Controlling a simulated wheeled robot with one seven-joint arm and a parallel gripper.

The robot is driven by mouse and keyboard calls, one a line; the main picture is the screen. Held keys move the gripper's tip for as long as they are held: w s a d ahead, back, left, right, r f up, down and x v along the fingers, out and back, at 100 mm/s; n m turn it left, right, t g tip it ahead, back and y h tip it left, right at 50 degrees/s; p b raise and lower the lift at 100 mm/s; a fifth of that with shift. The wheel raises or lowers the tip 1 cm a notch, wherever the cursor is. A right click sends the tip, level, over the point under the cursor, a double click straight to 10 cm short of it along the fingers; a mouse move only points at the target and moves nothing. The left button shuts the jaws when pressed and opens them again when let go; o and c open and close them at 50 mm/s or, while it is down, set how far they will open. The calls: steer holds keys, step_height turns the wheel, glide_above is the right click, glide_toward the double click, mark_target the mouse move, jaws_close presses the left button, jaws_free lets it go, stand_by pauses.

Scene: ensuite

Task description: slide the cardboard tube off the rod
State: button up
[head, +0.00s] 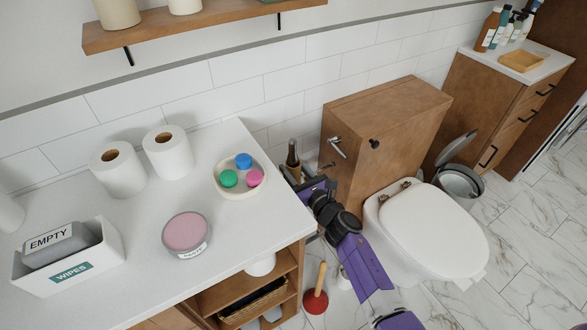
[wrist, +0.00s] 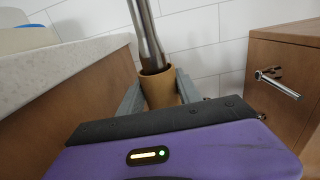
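The cardboard tube (wrist: 161,90) is a short brown cylinder in the middle of the wrist view. The shiny metal rod (wrist: 149,35) runs down into its open top, so the tube is still around the rod. My gripper (wrist: 160,94) has one grey finger on each side of the tube, and both appear to touch it. The tube's lower part is hidden behind my gripper's body. In the head view the rod (head: 293,150) stands between the counter and the toilet, with my gripper (head: 297,176) at it; the tube is hard to make out there.
The white counter (head: 145,215) is close on the left, and the wooden toilet cistern box (head: 375,125) with a metal handle (head: 337,147) is close on the right. The tiled wall is behind. A plunger (head: 316,298) stands on the floor below my arm.

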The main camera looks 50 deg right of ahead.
steer(key=c, duration=0.3)
step_height(320, 180, up, 17)
steer(key=p, duration=1.4)
steer(key=shift+p, duration=0.35)
steer(key=shift+r, duration=2.5)
steer(key=shift+s, duration=0.1)
